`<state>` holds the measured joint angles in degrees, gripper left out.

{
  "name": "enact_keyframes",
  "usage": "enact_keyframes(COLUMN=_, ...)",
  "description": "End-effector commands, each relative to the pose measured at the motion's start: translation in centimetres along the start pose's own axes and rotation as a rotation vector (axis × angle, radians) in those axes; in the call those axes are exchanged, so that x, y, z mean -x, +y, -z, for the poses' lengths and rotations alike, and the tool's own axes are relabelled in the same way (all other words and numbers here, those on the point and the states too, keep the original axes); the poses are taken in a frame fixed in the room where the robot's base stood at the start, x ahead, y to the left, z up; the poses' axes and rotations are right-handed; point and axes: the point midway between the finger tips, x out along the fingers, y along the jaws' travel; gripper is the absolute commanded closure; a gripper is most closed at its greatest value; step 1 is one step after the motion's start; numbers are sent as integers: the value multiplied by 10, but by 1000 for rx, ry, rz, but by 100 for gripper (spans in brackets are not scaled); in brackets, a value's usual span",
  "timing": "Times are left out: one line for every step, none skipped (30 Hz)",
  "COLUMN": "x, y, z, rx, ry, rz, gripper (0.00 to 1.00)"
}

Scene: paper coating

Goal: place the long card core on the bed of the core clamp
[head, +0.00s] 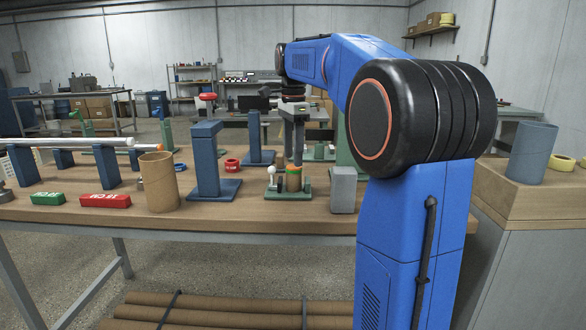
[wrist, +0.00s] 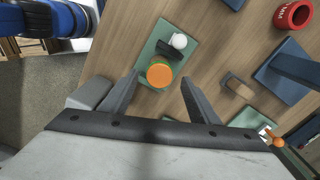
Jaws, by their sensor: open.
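My gripper (head: 294,158) hangs in the middle of the table, pointing down, jaws apart. In the wrist view its two fingers (wrist: 160,84) stand either side of a short piece with an orange top (wrist: 160,74). That piece, banded orange and green in the head view (head: 293,179), stands on a green base (head: 270,196) beside a white ball knob (head: 271,169). Nothing is visibly gripped. A brown card tube (head: 160,184) stands upright at the left; I cannot tell whether it is the long core. I cannot tell for certain which fixture is the core clamp.
A blue stand (head: 206,165) rises between the tube and my gripper; another blue stand (head: 256,138) is behind. A grey block (head: 343,190) stands at the right. Red (head: 104,201) and green (head: 48,198) blocks lie front left. Long brown rolls (head: 235,309) lie below the table.

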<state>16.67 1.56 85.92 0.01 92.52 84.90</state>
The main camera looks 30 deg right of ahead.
Motion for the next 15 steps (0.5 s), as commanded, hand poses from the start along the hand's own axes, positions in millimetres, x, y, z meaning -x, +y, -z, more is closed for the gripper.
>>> enact_keyframes(x=8, y=0, z=0, rx=0, ry=0, rz=2, gripper=45)
enact_keyframes(x=13, y=-1, z=0, rx=0, ry=0, rz=2, gripper=45)
enact_keyframes(x=18, y=0, z=0, rx=0, ry=0, rz=1, gripper=45)
enact_keyframes(x=21, y=-1, z=0, rx=0, ry=0, rz=2, gripper=45)
enact_keyframes(x=24, y=-1, z=0, rx=0, ry=0, rz=2, gripper=45)
enact_keyframes(x=28, y=0, z=0, rx=0, ry=0, rz=1, gripper=45)
enact_keyframes(x=30, y=0, z=0, rx=0, ry=0, rz=0, gripper=45)
enact_keyframes(x=32, y=0, z=0, rx=0, ry=0, rz=0, gripper=45)
enact_keyframes(x=34, y=0, z=0, rx=0, ry=0, rz=1, gripper=45)
enact_keyframes(x=35, y=0, z=0, rx=0, ry=0, rz=1, gripper=45)
enact_keyframes(x=36, y=0, z=0, rx=0, ry=0, rz=1, gripper=45)
enact_keyframes(x=36, y=0, z=0, rx=0, ry=0, rz=1, gripper=45)
enact_keyframes(x=36, y=0, z=0, rx=0, ry=0, rz=1, gripper=45)
enact_keyframes(x=36, y=0, z=0, rx=0, ry=0, rz=0, gripper=45)
enact_keyframes(x=36, y=0, z=0, rx=1, ry=0, rz=0, gripper=45)
